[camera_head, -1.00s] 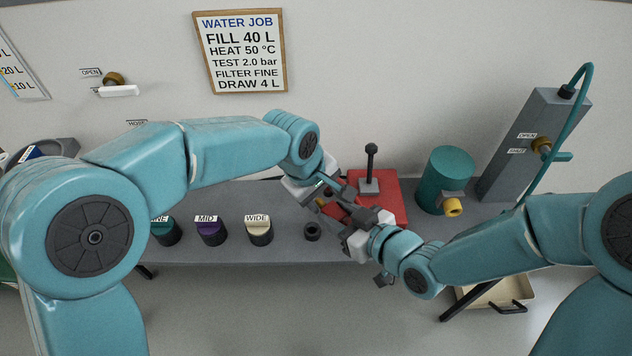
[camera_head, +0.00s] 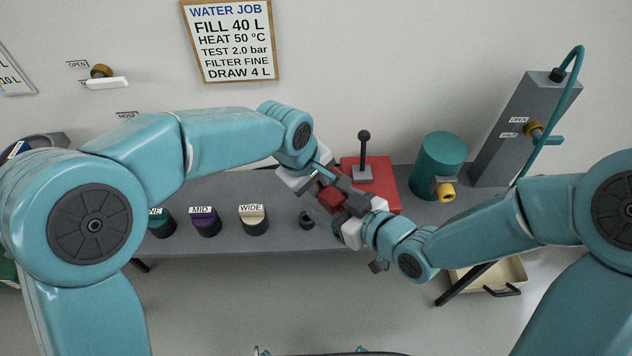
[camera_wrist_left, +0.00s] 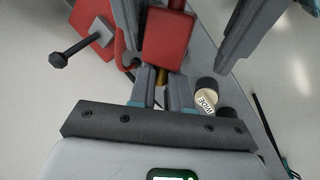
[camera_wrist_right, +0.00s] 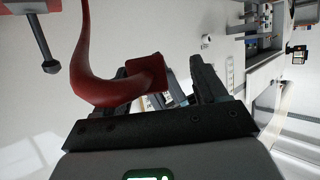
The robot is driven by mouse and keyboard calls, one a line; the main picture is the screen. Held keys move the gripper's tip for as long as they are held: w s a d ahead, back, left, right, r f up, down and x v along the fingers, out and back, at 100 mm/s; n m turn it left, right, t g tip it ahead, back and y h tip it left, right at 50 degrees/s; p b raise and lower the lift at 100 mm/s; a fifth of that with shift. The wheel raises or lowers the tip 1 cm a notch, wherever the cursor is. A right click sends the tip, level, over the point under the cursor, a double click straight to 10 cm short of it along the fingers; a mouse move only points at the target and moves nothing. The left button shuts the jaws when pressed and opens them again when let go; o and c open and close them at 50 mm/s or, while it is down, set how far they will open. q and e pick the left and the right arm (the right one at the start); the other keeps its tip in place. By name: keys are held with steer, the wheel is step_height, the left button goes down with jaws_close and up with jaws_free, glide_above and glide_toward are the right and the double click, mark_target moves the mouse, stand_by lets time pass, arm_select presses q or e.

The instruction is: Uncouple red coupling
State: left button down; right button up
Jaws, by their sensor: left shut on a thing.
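The red coupling shows as a red block (camera_head: 331,198) between my two grippers above the bench. In the left wrist view the red block (camera_wrist_left: 168,36) has a brass piece (camera_wrist_left: 161,77) at its near end. My left gripper (camera_wrist_left: 160,84) is shut on that brass piece. My right gripper (camera_head: 336,201) faces it from the right, its fingers spread around the red block, with a clear gap on one side in the left wrist view. In the right wrist view a curved red hose (camera_wrist_right: 92,72) runs to the block, close to the fingers (camera_wrist_right: 172,82). Contact there is unclear.
A red box (camera_head: 386,188) with a black-knobbed lever (camera_head: 364,150) stands behind the grippers. A teal cylinder (camera_head: 438,160) with a yellow fitting stands to the right. FINE, MID and WIDE filters (camera_head: 253,219) and a dark ring (camera_head: 307,221) sit along the front of the grey bench (camera_head: 230,190).

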arm_select(q)
steer(key=shift+w+f, duration=0.1)
steer(key=w+a+f+n, duration=0.2)
steer(key=a+n, duration=0.1)
steer(key=a, duration=1.3)
arm_select(e)
steer(key=s+d+f+m+g+h, duration=0.2)
steer(key=s+f+m+g, duration=0.3)
steer(key=s+f, duration=0.3)
steer(key=s+d+f+m+g+h, duration=0.2)
steer(key=s+f, duration=0.6)
steer(key=f, duration=0.9)
steer(key=d+m+g, duration=0.2)
steer(key=d+m, duration=0.1)
steer(key=shift+s+f+g+h, duration=0.15)
steer(key=shift+f+g+h, duration=0.15)
steer(key=shift+g, duration=0.1)
steer(key=shift+a, duration=0.1)
steer(key=c, duration=0.6)
arm_select(q)
steer(key=s+a+f+m+g, duration=0.1)
steer(key=s+a+m, duration=0.4)
steer(key=m, duration=0.5)
steer(key=shift+a+g+h, duration=0.4)
steer(key=shift+a+g, duration=0.05)
steer(key=shift+g, duration=0.15)
arm_select(e)
steer(key=shift+o, duration=0.2)
